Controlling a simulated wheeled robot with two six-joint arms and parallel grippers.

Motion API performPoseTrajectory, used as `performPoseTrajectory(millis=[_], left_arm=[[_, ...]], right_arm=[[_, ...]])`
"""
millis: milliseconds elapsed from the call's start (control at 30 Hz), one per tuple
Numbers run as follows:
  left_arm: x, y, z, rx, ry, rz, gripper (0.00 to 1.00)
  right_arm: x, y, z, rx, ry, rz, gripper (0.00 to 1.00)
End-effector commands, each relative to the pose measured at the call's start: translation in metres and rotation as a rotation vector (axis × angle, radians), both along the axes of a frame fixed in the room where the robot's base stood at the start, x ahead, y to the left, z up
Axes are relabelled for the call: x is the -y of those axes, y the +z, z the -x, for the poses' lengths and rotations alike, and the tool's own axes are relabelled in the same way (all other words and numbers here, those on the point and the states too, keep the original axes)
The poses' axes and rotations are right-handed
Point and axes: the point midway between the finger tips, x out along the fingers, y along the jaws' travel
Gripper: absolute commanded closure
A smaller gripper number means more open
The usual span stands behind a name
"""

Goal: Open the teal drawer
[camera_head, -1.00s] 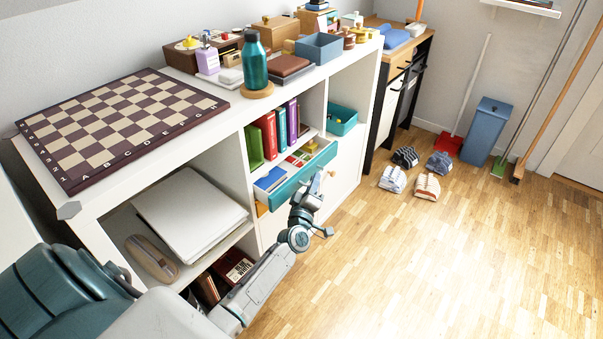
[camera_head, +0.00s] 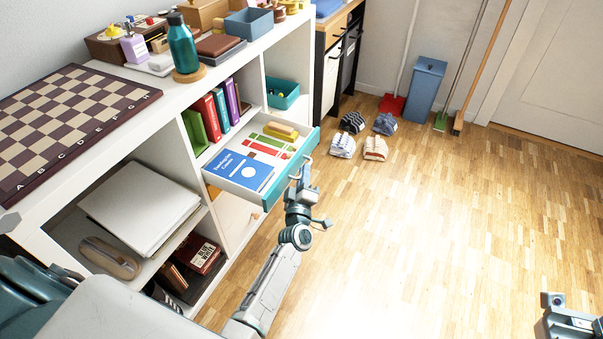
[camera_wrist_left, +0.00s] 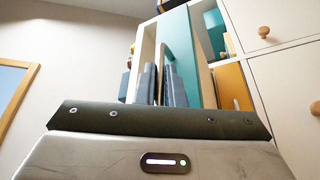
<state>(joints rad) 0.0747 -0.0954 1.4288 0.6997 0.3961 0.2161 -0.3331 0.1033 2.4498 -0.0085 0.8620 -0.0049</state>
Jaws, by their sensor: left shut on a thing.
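The teal drawer (camera_head: 278,188) is pulled well out of the white shelf unit, and its inside shows in the head view. Its teal front also shows in the wrist view (camera_wrist_left: 178,50). A light handle (camera_head: 306,163) sits on the front. My left gripper (camera_head: 301,176) is at this front, shut on the handle; the exact grip is partly hidden in the head view. In the wrist view its grey fingers (camera_wrist_left: 152,86) are close together by the handle. Part of my right arm's end (camera_head: 568,318) shows at the lower right corner; its jaws cannot be made out.
The drawer holds a blue book (camera_head: 240,170), a yellow block (camera_head: 281,130) and red and green items. The white shelf unit (camera_head: 160,145) carries a chessboard (camera_head: 65,130) and a teal bottle (camera_head: 183,45). Open wooden floor (camera_head: 420,220) lies right of the drawer; slippers (camera_head: 352,122) lie beyond.

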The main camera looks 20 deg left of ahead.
Motion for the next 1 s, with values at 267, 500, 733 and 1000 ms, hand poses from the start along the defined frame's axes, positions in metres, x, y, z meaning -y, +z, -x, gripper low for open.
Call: performPoseTrajectory(millis=[267,500,733,1000], left_arm=[[0.000,-0.001,0.000,-0.002,0.000,0.002,0.81],[0.000,-0.001,0.000,-0.001,0.000,0.001,0.69],[0.003,-0.003,0.010,-0.002,0.000,0.003,0.69],[0.016,-0.014,0.059,-0.003,0.001,0.003,0.69]], right_arm=[[0.000,0.000,0.000,0.002,0.000,0.000,1.00],[0.000,0.001,0.000,0.002,0.000,0.000,1.00],[0.000,0.001,0.000,0.002,0.000,0.000,1.00],[0.000,0.003,0.000,0.002,0.000,0.001,1.00]])
